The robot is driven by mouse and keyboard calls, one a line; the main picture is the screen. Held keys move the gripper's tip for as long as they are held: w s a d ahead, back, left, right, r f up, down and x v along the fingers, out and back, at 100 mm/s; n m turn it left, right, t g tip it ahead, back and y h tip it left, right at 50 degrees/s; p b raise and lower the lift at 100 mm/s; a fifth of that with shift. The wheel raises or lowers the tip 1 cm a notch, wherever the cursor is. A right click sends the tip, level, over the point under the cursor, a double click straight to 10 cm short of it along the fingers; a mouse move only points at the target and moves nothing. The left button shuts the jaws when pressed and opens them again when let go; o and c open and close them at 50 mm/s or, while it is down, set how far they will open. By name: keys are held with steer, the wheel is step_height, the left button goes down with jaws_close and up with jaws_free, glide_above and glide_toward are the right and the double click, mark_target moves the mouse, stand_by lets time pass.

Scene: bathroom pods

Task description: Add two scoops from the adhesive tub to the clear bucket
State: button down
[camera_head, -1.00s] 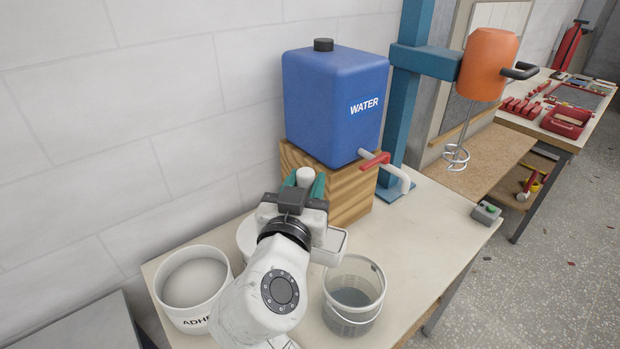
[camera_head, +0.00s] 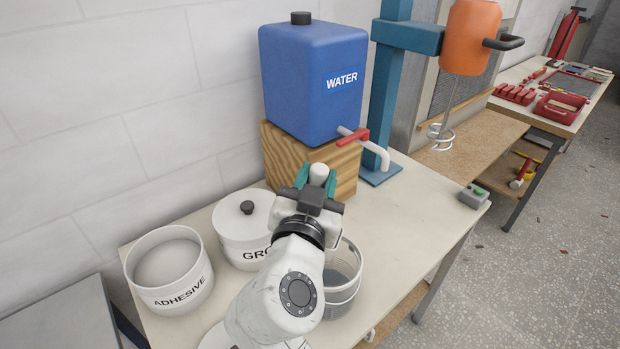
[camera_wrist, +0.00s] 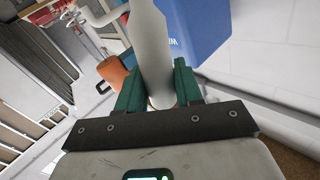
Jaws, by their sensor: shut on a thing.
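The white adhesive tub (camera_head: 170,297) stands open at the left of the table, with pale material inside. The clear bucket (camera_head: 345,299) stands to its right and is partly hidden by my arm; grey contents show in it. My gripper (camera_head: 317,181) is beyond the bucket, in front of the wooden block. Its green fingers are shut on the white handle (camera_head: 319,171) of what looks like the scoop. In the wrist view the pale handle (camera_wrist: 150,40) stands between the fingers (camera_wrist: 160,88). The scoop's bowl is hidden, so I cannot tell whether it holds adhesive.
A lidded grout tub (camera_head: 240,228) stands between the adhesive tub and my arm. The blue water tank (camera_head: 310,85) sits on a wooden block (camera_head: 285,155), its tap reaching right. An orange mixer (camera_head: 468,40) hangs on a teal stand (camera_head: 385,90).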

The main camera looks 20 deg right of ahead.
steer(key=shift+s+d+f+b, duration=0.15)
steer(key=shift+f+b, duration=0.2)
steer(key=shift+f, duration=0.25)
steer(key=s+d+f+m+h+b, duration=0.1)
steer(key=s+d+m+b, duration=0.3)
steer(key=b, duration=0.5)
steer(key=s+d+f+m+h+b, duration=0.1)
steer(key=s+d+f+m+b, duration=0.2)
steer(key=m+b, duration=0.4)
steer(key=shift+s+d+m+b, duration=0.35)
steer(key=shift+d+b, duration=0.45)
steer(key=shift+b, duration=0.4)
steer(key=shift+r, duration=0.1)
